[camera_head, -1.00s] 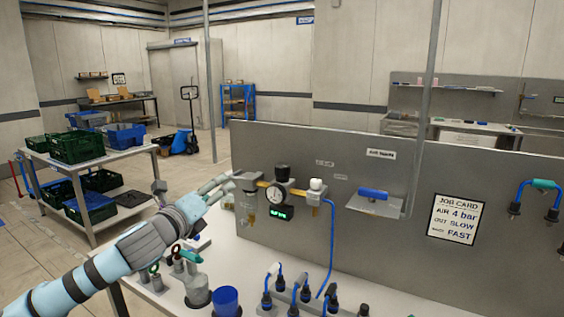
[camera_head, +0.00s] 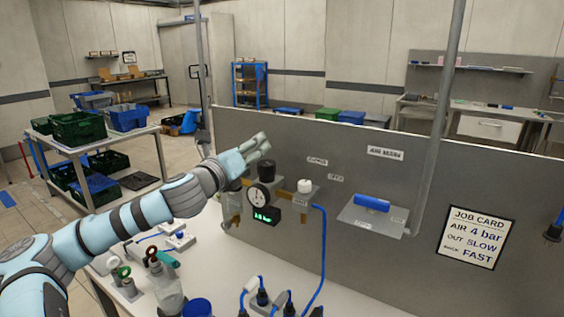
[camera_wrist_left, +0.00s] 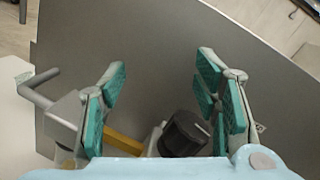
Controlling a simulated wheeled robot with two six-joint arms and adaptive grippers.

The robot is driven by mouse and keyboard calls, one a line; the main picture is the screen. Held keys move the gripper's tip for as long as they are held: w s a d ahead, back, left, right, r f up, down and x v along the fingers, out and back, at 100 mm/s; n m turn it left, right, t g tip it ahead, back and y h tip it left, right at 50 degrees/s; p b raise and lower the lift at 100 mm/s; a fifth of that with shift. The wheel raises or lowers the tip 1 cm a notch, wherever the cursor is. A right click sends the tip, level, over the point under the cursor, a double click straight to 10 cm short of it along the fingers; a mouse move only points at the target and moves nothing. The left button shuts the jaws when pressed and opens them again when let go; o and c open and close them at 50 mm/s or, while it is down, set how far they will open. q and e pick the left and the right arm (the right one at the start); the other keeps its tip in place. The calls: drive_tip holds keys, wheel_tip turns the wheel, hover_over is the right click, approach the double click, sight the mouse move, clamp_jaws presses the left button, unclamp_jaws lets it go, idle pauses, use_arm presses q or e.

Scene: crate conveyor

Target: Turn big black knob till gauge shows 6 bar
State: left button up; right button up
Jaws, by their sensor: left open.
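The big black knob (camera_head: 268,168) sits on top of the air regulator on the grey panel. The round white gauge (camera_head: 258,195) is just below it; its needle is too small to read. A small display (camera_head: 265,216) with green digits, not clearly legible, sits under the gauge. My left gripper (camera_head: 262,148) is open, just above the knob and a little to its left. In the left wrist view the knob (camera_wrist_left: 184,133) lies between the open fingers (camera_wrist_left: 165,95), closer to the right one, apparently not gripped. My right gripper is not in view.
A white knob (camera_head: 304,186) with a blue hose is just right of the gauge. A shelf with a blue handle (camera_head: 372,203) is further right. The job card (camera_head: 474,237) reads AIR 4 bar. Bottles and fittings stand on the bench below.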

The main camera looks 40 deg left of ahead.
use_arm(q)
drive_tip(key=d, duration=0.1)
drive_tip(key=d+r+h, duration=0.1)
drive_tip(key=shift+s+d+m+t, duration=0.25)
drive_tip(key=shift+d+m+t, duration=0.05)
drive_tip(key=shift+m, duration=0.1)
drive_tip(key=shift+c, duration=0.7)
drive_tip(key=c, duration=0.3)
drive_tip(key=shift+w+a+f, duration=0.1)
drive_tip(key=shift+w+a, duration=0.05)
drive_tip(key=shift+a, duration=0.05)
clamp_jaws()
drive_tip(key=c, duration=0.6)
unclamp_jaws()
drive_tip(key=shift+c, duration=0.2)
drive_tip(key=o, duration=1.1)
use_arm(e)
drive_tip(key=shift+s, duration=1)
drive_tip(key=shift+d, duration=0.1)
use_arm(q)
wheel_tip(320, 180, up, 10)
drive_tip(key=shift+r, duration=0.1)
